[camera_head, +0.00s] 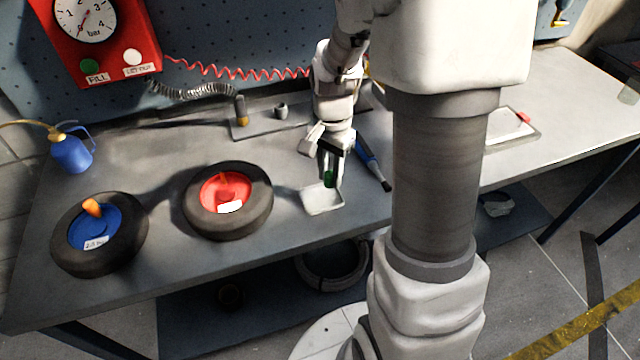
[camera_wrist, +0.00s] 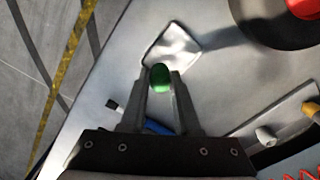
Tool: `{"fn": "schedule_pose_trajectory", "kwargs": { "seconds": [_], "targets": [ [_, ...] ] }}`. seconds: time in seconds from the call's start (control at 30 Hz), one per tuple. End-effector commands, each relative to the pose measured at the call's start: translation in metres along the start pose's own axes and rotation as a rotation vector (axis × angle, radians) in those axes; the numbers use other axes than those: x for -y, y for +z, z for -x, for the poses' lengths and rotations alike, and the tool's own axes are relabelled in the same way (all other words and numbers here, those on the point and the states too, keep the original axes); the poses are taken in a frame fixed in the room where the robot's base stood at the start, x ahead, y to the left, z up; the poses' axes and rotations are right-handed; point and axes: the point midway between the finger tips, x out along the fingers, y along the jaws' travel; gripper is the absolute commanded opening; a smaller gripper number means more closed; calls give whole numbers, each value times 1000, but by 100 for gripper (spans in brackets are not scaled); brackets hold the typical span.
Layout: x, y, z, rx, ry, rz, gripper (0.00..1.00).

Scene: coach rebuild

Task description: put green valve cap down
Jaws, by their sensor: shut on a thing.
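The green valve cap (camera_head: 329,179) is between the fingertips of my gripper (camera_head: 331,174), which is shut on it. It also shows in the wrist view (camera_wrist: 160,76), held at the tips of both fingers. A small white dish (camera_head: 322,201) lies on the workbench just below and in front of the cap in the head view. In the wrist view the dish (camera_wrist: 172,45) lies just beyond the cap. I cannot tell how high the cap is above the bench or dish.
A tire with a red hub (camera_head: 257,207) lies left of the dish, and a tire with a blue hub (camera_head: 130,229) farther left. A blue-handled tool (camera_head: 371,160) lies right of my gripper. A tray (camera_head: 262,125) with small parts lies behind. A blue oil can (camera_head: 72,150) stands far left.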

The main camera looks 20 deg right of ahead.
Motion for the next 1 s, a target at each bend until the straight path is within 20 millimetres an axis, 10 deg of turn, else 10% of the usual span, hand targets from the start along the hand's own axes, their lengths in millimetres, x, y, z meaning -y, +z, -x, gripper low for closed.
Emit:
{"fn": "schedule_pose_trajectory", "kwargs": {
  "seconds": [0.9, 0.93, 1.0],
  "targets": [
    [18, 6, -56, 0, 0, -1, 0],
    [18, 6, -56, 0, 0, -1, 32],
    [18, 6, -54, 0, 0, -1, 45]
  ]
}}
